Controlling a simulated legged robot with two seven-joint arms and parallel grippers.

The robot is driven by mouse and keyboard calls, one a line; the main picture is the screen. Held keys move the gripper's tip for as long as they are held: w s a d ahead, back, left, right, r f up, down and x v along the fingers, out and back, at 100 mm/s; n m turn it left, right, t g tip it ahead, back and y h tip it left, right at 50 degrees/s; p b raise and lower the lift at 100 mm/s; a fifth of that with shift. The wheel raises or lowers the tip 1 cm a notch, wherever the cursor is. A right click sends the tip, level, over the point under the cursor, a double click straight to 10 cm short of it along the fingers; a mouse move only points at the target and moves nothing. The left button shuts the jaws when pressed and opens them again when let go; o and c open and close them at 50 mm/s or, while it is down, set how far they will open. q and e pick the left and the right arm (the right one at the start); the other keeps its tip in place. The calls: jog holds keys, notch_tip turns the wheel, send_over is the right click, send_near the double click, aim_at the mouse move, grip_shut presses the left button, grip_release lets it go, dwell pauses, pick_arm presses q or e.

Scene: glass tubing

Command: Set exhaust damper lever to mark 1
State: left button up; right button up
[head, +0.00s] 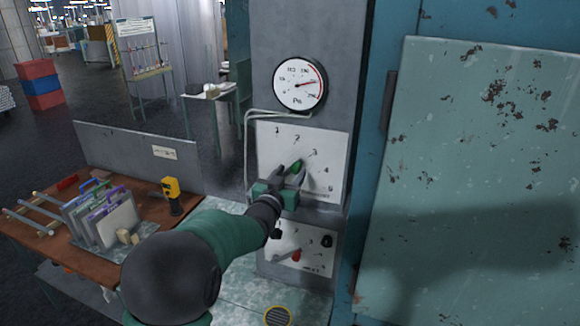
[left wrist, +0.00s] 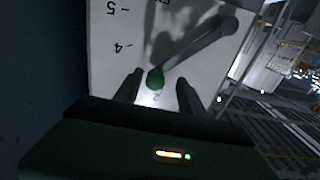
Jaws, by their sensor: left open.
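The damper lever is a grey bar (left wrist: 195,42) with a green knob (head: 297,166) at its end, in front of a white plate (head: 268,152) marked 1 to 5. In the left wrist view the green knob (left wrist: 155,80) is near a small digit that I cannot read surely; marks 4 and 5 are off to one side. My left gripper (head: 290,178) is open at the knob. In the left wrist view its fingers (left wrist: 158,90) stand on either side of the knob, with gaps visible. Its hand hides part of the lever in the head view. My right gripper is not in view.
A round gauge (head: 299,84) sits above the plate. A lower panel (head: 318,262) has black knobs and a red one. A teal cabinet door (head: 480,150) stands at the right. A brown bench (head: 75,262) at the left bears racks and a yellow device (head: 172,188).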

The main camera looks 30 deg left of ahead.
pick_arm(q)
jog(key=shift+w+d+f, duration=0.1)
jog(key=shift+w+d, duration=0.55)
jog(key=shift+w, duration=0.05)
jog(key=shift+w+d, duration=0.25)
jog(key=shift+w, duration=0.05)
jog(key=shift+c, duration=0.2)
jog(key=shift+s+a+f, duration=0.1)
jog(key=shift+s+a, duration=0.25)
jog(key=shift+a, duration=0.45)
jog(key=c, duration=1)
jog(key=shift+w+d, duration=0.1)
jog(key=shift+d, duration=0.3)
grip_shut()
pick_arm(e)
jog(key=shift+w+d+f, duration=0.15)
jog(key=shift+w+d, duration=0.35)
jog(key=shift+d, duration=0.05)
pick_arm(q)
jog(key=shift+a, duration=0.15)
